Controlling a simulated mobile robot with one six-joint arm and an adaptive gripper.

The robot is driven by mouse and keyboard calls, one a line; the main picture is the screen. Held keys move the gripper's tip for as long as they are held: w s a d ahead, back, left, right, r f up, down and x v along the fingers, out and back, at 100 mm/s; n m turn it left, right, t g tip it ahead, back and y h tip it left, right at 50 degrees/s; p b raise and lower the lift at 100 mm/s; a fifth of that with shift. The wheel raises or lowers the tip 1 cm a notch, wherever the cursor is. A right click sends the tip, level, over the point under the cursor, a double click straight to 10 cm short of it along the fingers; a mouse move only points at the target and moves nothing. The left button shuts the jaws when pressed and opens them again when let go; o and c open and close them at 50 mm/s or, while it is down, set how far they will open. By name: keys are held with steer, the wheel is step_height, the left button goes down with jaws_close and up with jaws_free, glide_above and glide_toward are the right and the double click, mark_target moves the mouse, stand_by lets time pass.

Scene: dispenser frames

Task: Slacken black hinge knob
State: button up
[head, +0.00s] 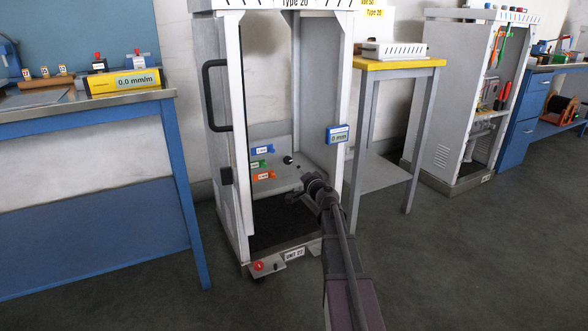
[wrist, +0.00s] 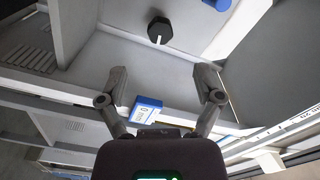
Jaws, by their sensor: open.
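A black knob (wrist: 158,30) with a faceted head and a pale mark sits on a grey panel in the wrist view, beyond my fingertips. A small dark round knob (head: 287,160) shows inside the dispenser frame (head: 230,120) in the head view, probably the same one. My gripper (head: 309,180) is at the frame's open front, just right of and below that knob. In the wrist view my gripper (wrist: 161,76) has its fingers wide apart with nothing between the tips. The knob lies ahead of the gap, apart from both fingers.
A blue display box (head: 338,134) is on the frame's right post. Blue, green and orange tags (head: 263,163) are inside at left. A black handle (head: 213,95) is on the left side. A yellow-topped table (head: 400,64) stands close at right.

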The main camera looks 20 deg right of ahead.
steer(key=shift+s, duration=0.95)
